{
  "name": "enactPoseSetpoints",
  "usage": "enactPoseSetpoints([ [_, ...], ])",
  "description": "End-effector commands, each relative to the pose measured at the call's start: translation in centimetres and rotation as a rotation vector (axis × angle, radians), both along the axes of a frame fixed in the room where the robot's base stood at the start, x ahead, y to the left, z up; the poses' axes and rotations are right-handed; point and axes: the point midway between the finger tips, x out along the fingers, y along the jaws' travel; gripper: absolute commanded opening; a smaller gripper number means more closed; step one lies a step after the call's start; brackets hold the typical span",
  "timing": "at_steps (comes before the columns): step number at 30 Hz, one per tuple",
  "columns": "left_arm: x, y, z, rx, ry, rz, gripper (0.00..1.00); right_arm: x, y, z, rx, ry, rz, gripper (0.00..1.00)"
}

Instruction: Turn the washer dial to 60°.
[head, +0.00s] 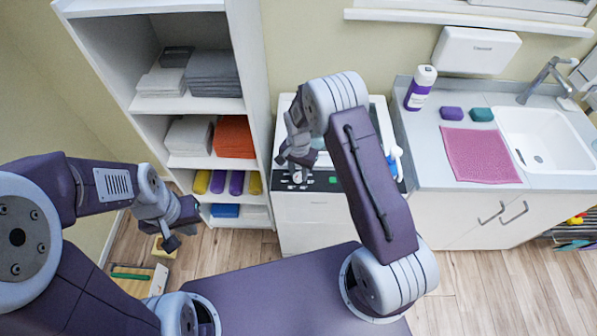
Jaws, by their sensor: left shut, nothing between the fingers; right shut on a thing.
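The white washer (318,222) stands in the middle between the shelf and the counter. Its dark control panel (333,185) runs along the top front edge. The washer dial (297,178) is a small light knob at the panel's left part, mostly covered by my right gripper (297,168). The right gripper reaches down over the panel and is shut on the dial. The dial's marks and its setting are too small to read. My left gripper (178,240) is shut and empty, low at the left in front of the shelf, well away from the washer.
A white shelf (262,100) with folded towels and rolls stands left of the washer. At right, the counter (425,140) holds a purple-labelled bottle (420,88), two sponges, a pink cloth (480,155) and a sink. A blue-and-white bottle (396,160) is by the washer's right edge.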

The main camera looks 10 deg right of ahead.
Motion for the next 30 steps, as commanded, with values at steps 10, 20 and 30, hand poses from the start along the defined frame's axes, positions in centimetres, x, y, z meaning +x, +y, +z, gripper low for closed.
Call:
enactPoseSetpoints([
  [10,0.0,0.0,0.0,0.0,0.0,0.0,0.0,0.2,0.0,0.1,0.0,-0.004,0.001,0.52],
  [20,0.0,0.0,-0.3,0.0,0.0,0.0,0.0,0.2,0.0,1.2,0.0,-0.006,0.001,0.52],
  [30,0.0,0.0,-1.2,0.0,0.0,0.0,0.0,0.2,0.0,8.1,0.0,-0.007,0.001,0.52],
])
